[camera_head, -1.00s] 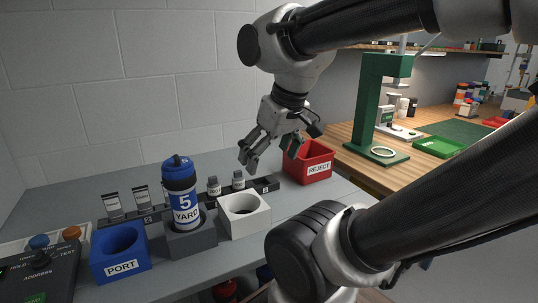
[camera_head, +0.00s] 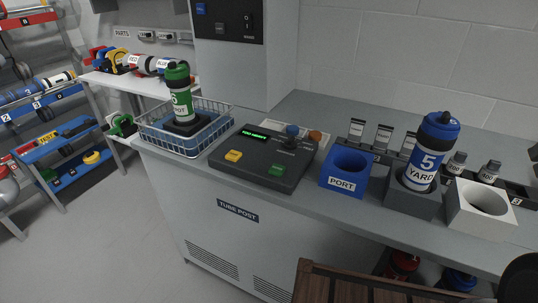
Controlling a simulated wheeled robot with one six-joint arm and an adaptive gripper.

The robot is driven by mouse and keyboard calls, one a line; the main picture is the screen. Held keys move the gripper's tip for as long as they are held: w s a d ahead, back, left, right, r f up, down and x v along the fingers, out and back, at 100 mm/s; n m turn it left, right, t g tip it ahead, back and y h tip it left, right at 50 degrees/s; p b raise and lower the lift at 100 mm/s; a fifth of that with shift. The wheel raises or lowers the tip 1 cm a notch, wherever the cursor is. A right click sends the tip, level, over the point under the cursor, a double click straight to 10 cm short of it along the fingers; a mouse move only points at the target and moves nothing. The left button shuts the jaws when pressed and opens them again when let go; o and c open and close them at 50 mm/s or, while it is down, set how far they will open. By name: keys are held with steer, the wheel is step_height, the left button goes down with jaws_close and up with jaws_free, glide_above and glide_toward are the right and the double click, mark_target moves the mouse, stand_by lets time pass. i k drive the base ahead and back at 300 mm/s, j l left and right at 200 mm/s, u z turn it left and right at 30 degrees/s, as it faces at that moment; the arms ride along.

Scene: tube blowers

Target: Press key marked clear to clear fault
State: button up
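A dark control console (camera_head: 222,168) sits on the grey bench near the middle of the view. It has a lit green display strip (camera_head: 254,135), a yellow key (camera_head: 233,156) and a green key (camera_head: 249,170). The lettering on the keys and display is too small to read, so I cannot tell which key is marked clear. My gripper is out of view.
A wire basket (camera_head: 190,146) with a green carrier (camera_head: 179,92) stands left of the console. Right of it are a blue PORT holder (camera_head: 344,172), a blue YARD carrier (camera_head: 431,150) in a grey block, and a white holder (camera_head: 478,207). A brown slatted wooden piece (camera_head: 340,287) is in front.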

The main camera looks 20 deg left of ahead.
mark_target(234, 156)
steer(key=j+u, duration=0.2)
steer(key=u, duration=0.15)
steer(key=j+u, duration=0.3)
steer(key=l+u, duration=0.3)
steer(key=k+l+u, duration=0.1)
steer(key=u, duration=0.2)
